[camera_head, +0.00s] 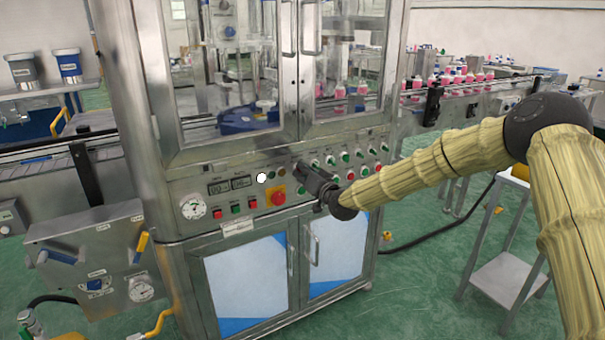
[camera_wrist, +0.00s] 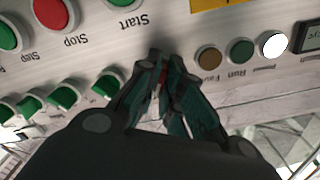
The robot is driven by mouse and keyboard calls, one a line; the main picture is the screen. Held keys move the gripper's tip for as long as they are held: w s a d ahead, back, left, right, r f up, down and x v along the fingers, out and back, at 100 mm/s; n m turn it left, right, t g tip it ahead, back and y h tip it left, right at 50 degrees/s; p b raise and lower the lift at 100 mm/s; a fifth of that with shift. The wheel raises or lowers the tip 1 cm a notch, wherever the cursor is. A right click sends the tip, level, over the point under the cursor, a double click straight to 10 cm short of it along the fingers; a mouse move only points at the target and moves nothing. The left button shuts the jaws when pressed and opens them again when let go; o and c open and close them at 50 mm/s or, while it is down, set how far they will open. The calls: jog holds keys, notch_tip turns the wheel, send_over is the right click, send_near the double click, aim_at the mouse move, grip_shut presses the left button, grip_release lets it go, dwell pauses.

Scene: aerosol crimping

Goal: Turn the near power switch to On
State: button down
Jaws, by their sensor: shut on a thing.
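My gripper (camera_head: 300,172) is at the front control panel of the steel machine, to the right of the small indicator lamps. In the wrist view, which shows the panel upside down, its fingertips (camera_wrist: 163,72) are closed together against the panel. A small reddish part (camera_wrist: 163,76) shows between them; it appears to be the knob of the power switch. The fingers hide most of it, so its pointing direction and its On and Off marks cannot be read.
Beside the fingers are a lit white lamp (camera_head: 262,178), a green lamp (camera_wrist: 241,52) and an amber lamp (camera_wrist: 208,57). A red emergency stop on yellow (camera_head: 277,198) is below left. Several green knobs (camera_head: 346,157) lie to the right. Cabinet door handles (camera_head: 314,248) protrude below.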

jog(key=c, duration=1.6)
grip_release()
jog(key=v, duration=1.2)
jog(key=shift+f, duration=0.1)
